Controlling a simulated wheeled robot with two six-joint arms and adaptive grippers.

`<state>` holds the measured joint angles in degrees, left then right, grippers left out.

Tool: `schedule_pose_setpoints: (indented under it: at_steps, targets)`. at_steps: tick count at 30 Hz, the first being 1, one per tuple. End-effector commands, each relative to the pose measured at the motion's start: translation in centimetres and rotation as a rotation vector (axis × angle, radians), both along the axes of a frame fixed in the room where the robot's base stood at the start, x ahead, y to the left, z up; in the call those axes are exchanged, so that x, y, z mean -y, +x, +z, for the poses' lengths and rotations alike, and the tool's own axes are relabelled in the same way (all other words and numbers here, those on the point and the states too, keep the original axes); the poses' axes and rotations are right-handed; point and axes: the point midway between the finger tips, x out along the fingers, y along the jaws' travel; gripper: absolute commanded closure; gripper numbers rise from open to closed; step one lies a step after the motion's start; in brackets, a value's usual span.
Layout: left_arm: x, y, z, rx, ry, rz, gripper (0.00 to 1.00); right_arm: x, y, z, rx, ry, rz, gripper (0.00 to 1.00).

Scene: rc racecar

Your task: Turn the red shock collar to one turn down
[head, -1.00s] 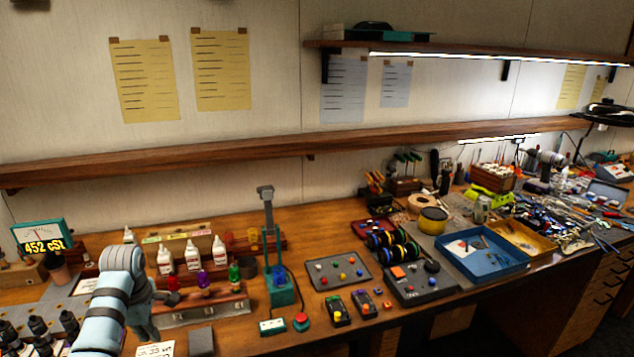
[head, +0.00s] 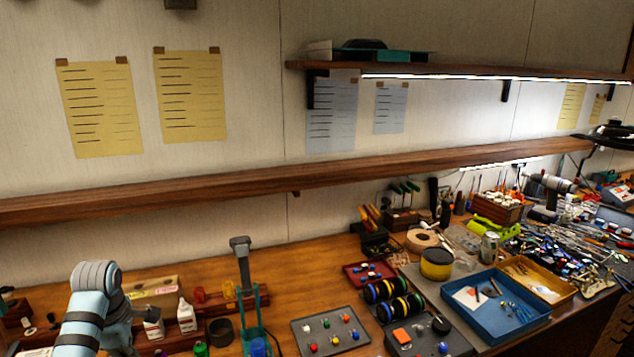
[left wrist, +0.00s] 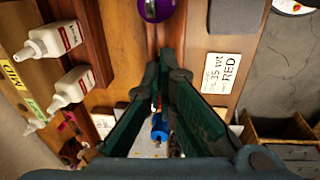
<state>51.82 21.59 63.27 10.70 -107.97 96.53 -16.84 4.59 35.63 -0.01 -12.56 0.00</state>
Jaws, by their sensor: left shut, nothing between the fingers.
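The red shock collar cannot be made out in either current view. In the left wrist view a round purple part (left wrist: 158,9) shows at the top edge, just beyond the fingertips. A card (left wrist: 222,72) reading "35 wt RED" lies to the right of the fingers. My left gripper (left wrist: 162,62) is shut and empty, its dark green fingers covering the middle of that view. A small blue part (left wrist: 158,128) shows between the finger bases. In the head view my left gripper and the shock rack are mostly hidden or below the lower edge; a green top (head: 200,349) just shows there.
White bottles (left wrist: 68,88) stand left of the fingers in the left wrist view, and also in the head view (head: 186,316). A teal stand (head: 250,320) rises right of them. A tray of coloured knobs (head: 329,331) and a blue tray (head: 480,325) lie farther right.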

Motion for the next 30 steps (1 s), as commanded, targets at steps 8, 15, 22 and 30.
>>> schedule_pose_setpoints:
  at_steps: [8, 15, 22, 30]
  targets:
    - [-0.2, 0.0, -4.3, -0.008, 0.0, 0.006, 1.0, 0.0, -1.7, 0.0, -0.027, 0.0, -0.001, 0.53]
    - [-0.1, 0.3, -4.8, -0.007, 0.0, 0.003, 1.0, 0.0, -0.6, 0.0, -0.01, 0.0, -0.001, 0.53]
    - [-0.1, 0.3, -4.7, -0.006, 0.001, 0.003, 1.0, 0.0, 0.3, 0.0, 0.005, 0.0, 0.0, 0.53]
    - [-0.3, 0.6, -4.8, -0.006, 0.001, 0.002, 1.0, 0.0, -1.0, -0.3, -0.016, 0.001, 0.0, 0.53]
